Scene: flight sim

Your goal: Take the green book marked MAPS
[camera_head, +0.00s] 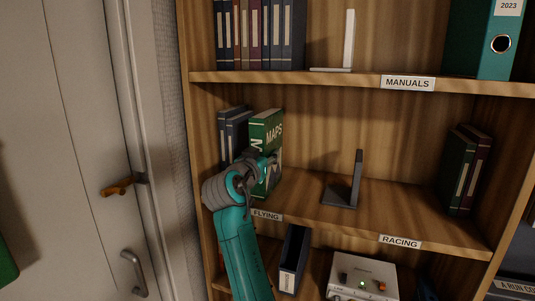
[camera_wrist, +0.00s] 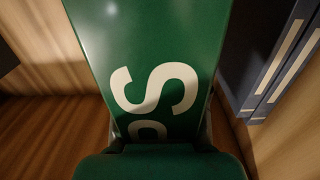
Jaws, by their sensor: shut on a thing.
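The green book marked MAPS (camera_head: 266,129) stands upright on the left part of the middle shelf, beside dark blue books. My gripper (camera_head: 262,168) is at the lower part of its spine and is shut on it. In the wrist view the green book (camera_wrist: 150,60) fills the middle, with a white letter S and part of another letter showing. The gripper (camera_wrist: 160,145) shows at the bottom of that view, against the book. My gripper and arm hide part of the book's lower spine in the head view.
Dark blue books (camera_head: 232,133) stand just left of the green book. A dark bookend (camera_head: 354,185) stands to its right, with bare shelf between. Green and maroon books (camera_head: 466,168) are farther right. The upper shelf (camera_head: 330,78) runs above. A door (camera_head: 80,150) is at left.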

